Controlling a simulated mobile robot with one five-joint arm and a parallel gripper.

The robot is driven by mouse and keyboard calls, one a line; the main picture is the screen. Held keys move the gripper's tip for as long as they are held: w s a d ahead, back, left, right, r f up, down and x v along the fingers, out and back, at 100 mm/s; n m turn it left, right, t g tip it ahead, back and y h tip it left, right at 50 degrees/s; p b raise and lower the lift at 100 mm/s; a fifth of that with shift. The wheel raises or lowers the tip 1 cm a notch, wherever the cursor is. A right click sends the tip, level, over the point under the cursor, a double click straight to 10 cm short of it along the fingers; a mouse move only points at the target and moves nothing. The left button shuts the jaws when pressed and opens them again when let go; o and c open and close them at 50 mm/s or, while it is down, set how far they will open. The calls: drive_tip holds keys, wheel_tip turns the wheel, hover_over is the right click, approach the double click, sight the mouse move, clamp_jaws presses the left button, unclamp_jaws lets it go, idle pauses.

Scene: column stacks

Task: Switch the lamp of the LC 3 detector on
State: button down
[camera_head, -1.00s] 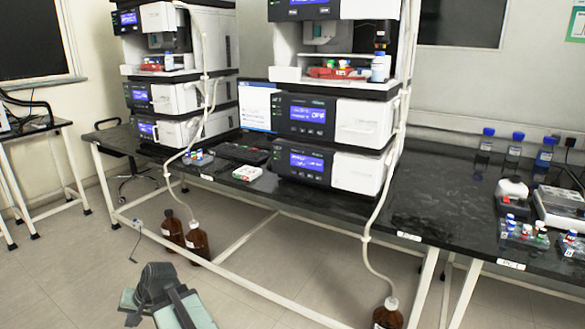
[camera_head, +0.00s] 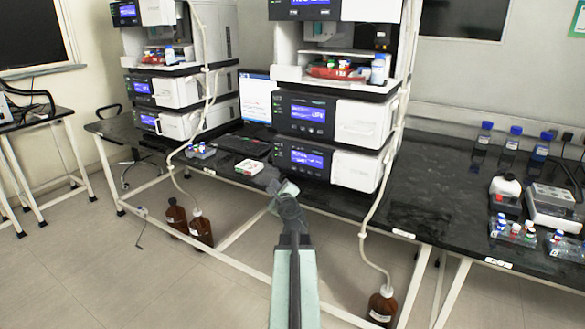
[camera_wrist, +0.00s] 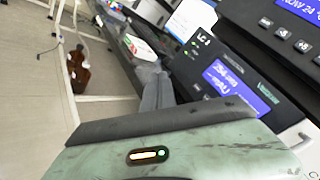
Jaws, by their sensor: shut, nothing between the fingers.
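The LC 3 module (camera_wrist: 207,65), a dark-faced unit with its "LC 3" label at the top left, fills the middle right of the wrist view. Its blue display (camera_wrist: 235,88) is lit, but the text is too blurred to read surely. In the head view the right-hand stack has two lower modules, an upper one (camera_head: 306,112) and a lower one (camera_head: 306,160), both with lit blue displays. My gripper (camera_head: 285,190) is shut and empty, below and left of the lower module's face. Its fingers (camera_wrist: 152,85) also show in the wrist view, left of the LC 3 panel. I see no contact.
A vial rack (camera_head: 200,151) stands further left. Brown bottles (camera_head: 200,230) stand on the floor under the bench. A pale tube (camera_head: 372,215) hangs down at the right of the stack.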

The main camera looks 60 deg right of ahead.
sight(294, 168)
drive_tip(key=shift+s+d+r, duration=0.1)
drive_tip(key=shift+s+d, duration=0.2)
drive_tip(key=shift+s, duration=0.05)
drive_tip(key=d, duration=0.7)
drive_tip(key=shift+d, duration=0.9)
idle(1.3)
drive_tip(key=shift+d, duration=0.4)
